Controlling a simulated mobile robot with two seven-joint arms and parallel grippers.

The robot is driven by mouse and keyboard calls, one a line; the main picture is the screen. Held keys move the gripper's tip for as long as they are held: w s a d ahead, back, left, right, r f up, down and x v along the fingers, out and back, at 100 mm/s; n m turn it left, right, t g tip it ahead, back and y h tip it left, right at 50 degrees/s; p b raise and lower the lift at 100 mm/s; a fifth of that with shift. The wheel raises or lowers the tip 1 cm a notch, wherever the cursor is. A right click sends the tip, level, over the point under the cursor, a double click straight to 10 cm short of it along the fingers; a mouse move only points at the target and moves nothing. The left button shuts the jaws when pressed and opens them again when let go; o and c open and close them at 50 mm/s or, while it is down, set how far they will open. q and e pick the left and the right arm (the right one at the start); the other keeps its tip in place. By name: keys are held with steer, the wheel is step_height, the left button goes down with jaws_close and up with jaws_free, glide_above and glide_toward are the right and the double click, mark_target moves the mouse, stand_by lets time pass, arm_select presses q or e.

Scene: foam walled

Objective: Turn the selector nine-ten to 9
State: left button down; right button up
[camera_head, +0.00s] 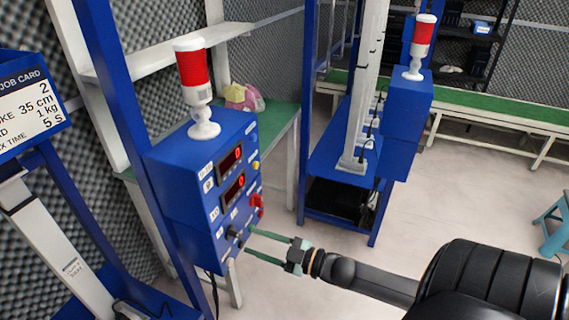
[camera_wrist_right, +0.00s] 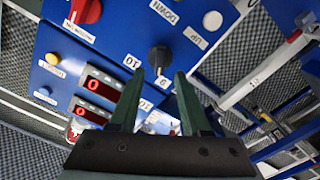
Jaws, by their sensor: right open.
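The nine-ten selector is a black knob (camera_wrist_right: 159,56) on the blue control box (camera_head: 185,190). In the right wrist view a "10" label sits to its left and a "9" label just below it. I cannot tell for sure which label it points to. My right gripper (camera_head: 249,240) is open, its two green fingers reaching left to the box's lower front. In the right wrist view the gripper (camera_wrist_right: 160,76) has its fingertips on either side of the knob's lower end; contact is not clear. My left gripper is not in view.
A red-and-white beacon (camera_head: 194,80) tops the box. A job card (camera_head: 30,100) is at left. Open floor lies right.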

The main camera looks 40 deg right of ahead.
steer(key=v, duration=0.7)
steer(key=shift+s, duration=0.4)
steer(key=shift+d, duration=0.15)
